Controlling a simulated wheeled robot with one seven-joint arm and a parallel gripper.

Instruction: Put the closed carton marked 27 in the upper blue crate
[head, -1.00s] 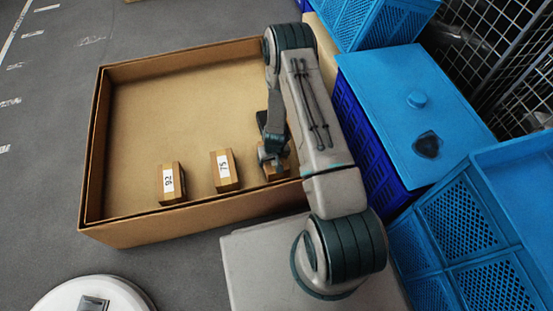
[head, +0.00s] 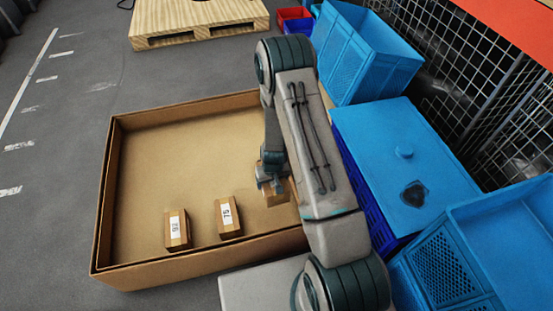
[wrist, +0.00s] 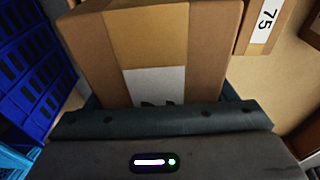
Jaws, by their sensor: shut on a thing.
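My gripper (head: 268,182) is shut on a brown carton (head: 277,193) over the right side of the big open box. In the wrist view the held carton (wrist: 205,45) fills the top middle; its flaps look closed under a tape strip. Its white label is mostly hidden by the gripper, so I cannot read its number. Light blue crates (head: 440,270) appear at the lower right, and another open light blue crate (head: 370,65) stands at the upper right. I cannot tell for certain which one is the upper crate.
The big cardboard box (head: 180,268) holds a carton marked 75 (head: 229,217) and another with an unclear label (head: 177,230). A blue lid (head: 400,130) covers a dark blue crate beside it.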

